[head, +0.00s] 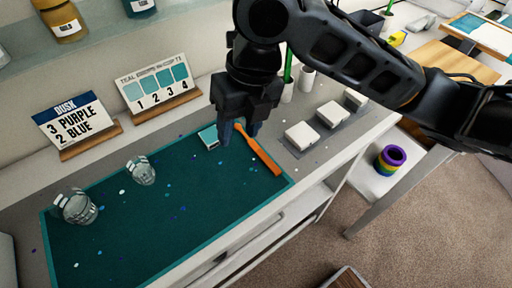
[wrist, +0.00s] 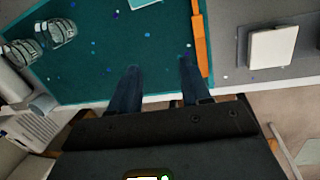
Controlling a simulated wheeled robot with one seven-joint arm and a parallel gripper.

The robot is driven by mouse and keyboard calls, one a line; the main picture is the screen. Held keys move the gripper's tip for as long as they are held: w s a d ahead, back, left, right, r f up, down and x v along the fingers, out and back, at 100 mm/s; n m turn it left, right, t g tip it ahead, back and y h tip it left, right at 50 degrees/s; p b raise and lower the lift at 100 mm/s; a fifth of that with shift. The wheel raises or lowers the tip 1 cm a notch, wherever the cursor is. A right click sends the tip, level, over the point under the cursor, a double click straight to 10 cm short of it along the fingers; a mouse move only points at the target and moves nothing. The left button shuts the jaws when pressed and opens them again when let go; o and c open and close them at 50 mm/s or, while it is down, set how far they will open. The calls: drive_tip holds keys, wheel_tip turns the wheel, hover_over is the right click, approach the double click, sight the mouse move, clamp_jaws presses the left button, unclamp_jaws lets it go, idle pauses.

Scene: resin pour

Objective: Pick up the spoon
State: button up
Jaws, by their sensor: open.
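A long orange utensil, which I take for the spoon (head: 262,155), lies at the right end of the teal mat (head: 140,225). Its far end is close to my gripper in the head view, and I cannot make out a bowl on it. In the wrist view the spoon (wrist: 201,42) runs along the right side, just outside the right finger. My gripper (head: 240,130) points down over the mat, beside the spoon's far end. In the wrist view its two dark fingers (wrist: 159,66) stand apart with nothing between them.
A small teal-and-white box (head: 209,137) lies close left of my gripper. Several white blocks (head: 301,135) sit to the right. Sign cards (head: 158,85) (head: 75,122) stand behind the mat. The mat's middle is mostly clear.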

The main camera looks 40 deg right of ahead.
drive_tip(key=n+g+h, duration=0.1)
drive_tip(key=h, duration=0.1)
approach(267, 159)
drive_tip(key=shift+w+d, duration=0.3)
wheel_tip(267, 159, down, 2)
drive_tip(key=shift+f, duration=0.2)
drive_tip(key=f, duration=0.2)
drive_tip(key=f+p, duration=0.1)
drive_tip(key=f, duration=0.1)
drive_tip(key=shift+s+a, duration=0.35)
drive_tip(key=shift+f, duration=0.6)
drive_tip(key=shift+f, duration=0.15)
clamp_jaws()
